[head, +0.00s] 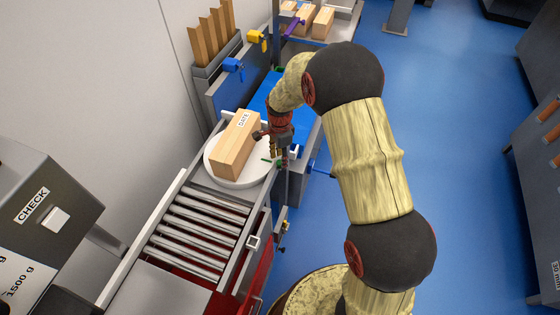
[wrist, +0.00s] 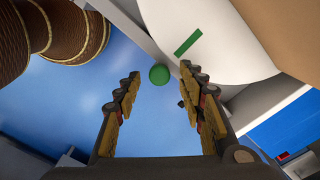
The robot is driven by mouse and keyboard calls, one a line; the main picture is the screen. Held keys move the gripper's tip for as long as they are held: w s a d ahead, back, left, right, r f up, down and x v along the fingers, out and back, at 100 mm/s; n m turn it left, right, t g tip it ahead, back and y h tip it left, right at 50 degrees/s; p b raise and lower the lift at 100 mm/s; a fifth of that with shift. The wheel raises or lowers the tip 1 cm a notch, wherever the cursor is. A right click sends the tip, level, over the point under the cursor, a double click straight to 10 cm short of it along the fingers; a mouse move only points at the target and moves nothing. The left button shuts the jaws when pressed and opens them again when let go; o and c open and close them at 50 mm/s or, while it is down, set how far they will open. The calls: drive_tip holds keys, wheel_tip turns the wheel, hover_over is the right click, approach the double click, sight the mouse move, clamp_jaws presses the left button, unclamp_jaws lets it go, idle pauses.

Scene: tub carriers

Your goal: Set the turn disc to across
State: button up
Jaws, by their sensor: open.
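The white turn disc (head: 246,182) lies at the far end of the roller track. A light wooden block labelled "DATE" (head: 236,146) stands on it, hiding much of its top. In the wrist view the disc (wrist: 205,18) carries a green stripe (wrist: 188,41) near its edge. A green round knob (wrist: 159,74) shows by the grey rail below the stripe. My gripper (head: 277,155) is at the disc's right side. In the wrist view its open fingers (wrist: 160,82) point toward the knob, which appears between and beyond the tips; I cannot tell whether they touch it.
The metal roller track (head: 198,232) runs toward the front, left of my arm. A grey "CHECK" unit (head: 55,205) stands at the left. A blue surface (head: 290,112) lies beyond the disc. Wooden pieces (head: 323,20) rest farther back. Blue floor is free at the right.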

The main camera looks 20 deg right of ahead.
drive_tip(key=shift+f, duration=0.6)
drive_tip(key=c, duration=0.3)
clamp_jaws()
